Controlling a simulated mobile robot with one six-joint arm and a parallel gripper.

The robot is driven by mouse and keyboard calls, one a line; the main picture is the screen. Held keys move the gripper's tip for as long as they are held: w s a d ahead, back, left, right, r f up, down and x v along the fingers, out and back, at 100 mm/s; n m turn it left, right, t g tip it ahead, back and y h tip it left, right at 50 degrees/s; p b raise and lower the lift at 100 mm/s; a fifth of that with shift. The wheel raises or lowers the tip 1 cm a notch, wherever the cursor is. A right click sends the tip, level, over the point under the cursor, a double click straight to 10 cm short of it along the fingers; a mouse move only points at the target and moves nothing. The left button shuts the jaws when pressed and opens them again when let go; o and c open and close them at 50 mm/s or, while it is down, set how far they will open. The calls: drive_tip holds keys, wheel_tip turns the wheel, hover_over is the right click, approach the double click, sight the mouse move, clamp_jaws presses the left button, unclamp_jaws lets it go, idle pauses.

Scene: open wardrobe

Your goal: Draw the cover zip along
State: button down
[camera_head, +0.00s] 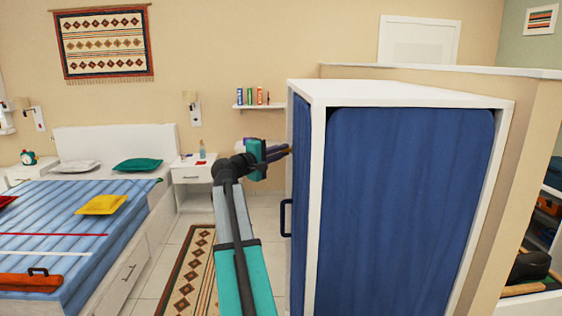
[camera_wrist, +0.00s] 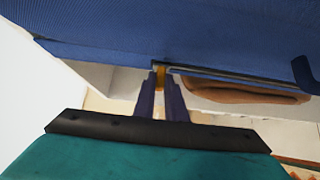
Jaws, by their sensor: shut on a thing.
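The blue wardrobe cover (camera_head: 405,200) hangs in a white wardrobe frame (camera_head: 400,93); its left-facing side shows only as a narrow strip in the head view. My gripper (camera_head: 284,152) is up against that side, near its upper part. In the wrist view my gripper (camera_wrist: 162,82) has its purple fingers shut on a small yellow zip pull (camera_wrist: 161,72). A grey zip track (camera_wrist: 230,78) runs from the pull to the right along the edge of the blue cover (camera_wrist: 170,35). Much of the pull is hidden between the fingers.
A dark handle (camera_head: 284,217) sticks out from the cover below my gripper; it also shows in the wrist view (camera_wrist: 303,73). A brown thing (camera_wrist: 245,91) lies beyond the track. A bed (camera_head: 75,225), nightstand (camera_head: 195,172) and patterned rug (camera_head: 188,270) are to the left.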

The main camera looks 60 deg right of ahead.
drive_tip(key=shift+r, duration=0.35)
drive_tip(key=c, duration=1.8)
unclamp_jaws()
drive_tip(key=shift+f, duration=0.1)
drive_tip(key=shift+a, duration=0.1)
drive_tip(key=w+a+b, duration=0.2)
drive_tip(key=a+b, duration=0.1)
drive_tip(key=a, duration=1)
drive_tip(key=shift+w+a+b, duration=0.15)
drive_tip(key=shift+a+b, duration=0.05)
drive_tip(key=shift+b, duration=0.1)
